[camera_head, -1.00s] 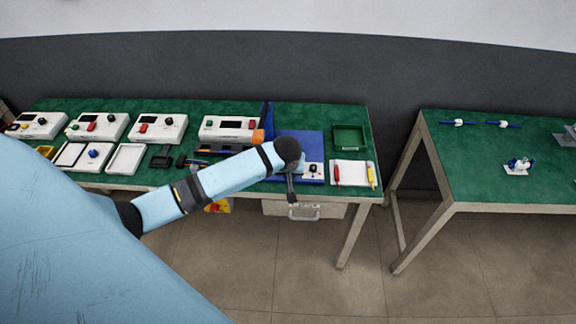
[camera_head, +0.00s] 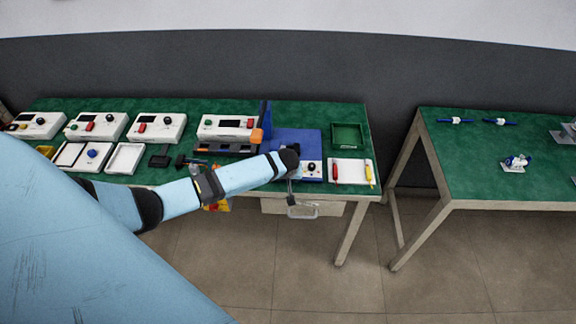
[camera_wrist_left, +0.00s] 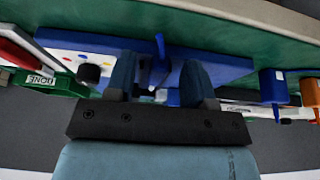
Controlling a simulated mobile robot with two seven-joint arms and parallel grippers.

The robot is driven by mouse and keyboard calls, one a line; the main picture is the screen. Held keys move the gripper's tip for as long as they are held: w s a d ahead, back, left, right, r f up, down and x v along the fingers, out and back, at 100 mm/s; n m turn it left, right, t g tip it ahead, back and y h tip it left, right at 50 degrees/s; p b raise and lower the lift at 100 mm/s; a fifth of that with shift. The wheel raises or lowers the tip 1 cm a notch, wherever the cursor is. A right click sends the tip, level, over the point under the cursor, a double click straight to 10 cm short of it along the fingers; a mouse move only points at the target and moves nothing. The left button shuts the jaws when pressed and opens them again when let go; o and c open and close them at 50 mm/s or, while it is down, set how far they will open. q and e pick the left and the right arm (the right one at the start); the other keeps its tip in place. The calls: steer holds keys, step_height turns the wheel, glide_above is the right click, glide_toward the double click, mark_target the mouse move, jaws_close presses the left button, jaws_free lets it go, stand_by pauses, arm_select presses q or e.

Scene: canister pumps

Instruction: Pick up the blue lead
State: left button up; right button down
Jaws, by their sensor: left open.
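My left gripper (camera_wrist_left: 160,72) is open in the left wrist view, its two fingers apart. A narrow blue piece (camera_wrist_left: 160,46), which looks like the blue lead, shows in the gap between the fingers against a blue panel. I cannot tell whether a finger touches it. In the head view my left arm reaches in from the left, and its wrist hides most of the gripper and the spot under it. The blue lead cannot be made out there. My right gripper is not in view.
A blue board (camera_head: 300,140) with an upright side, a green bin (camera_head: 348,136) and several white instruments share the green table. A second table (camera_head: 480,170) stands right, across a gap.

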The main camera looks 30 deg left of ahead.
arm_select(q)
jaws_close()
steer(key=shift+r, duration=0.15)
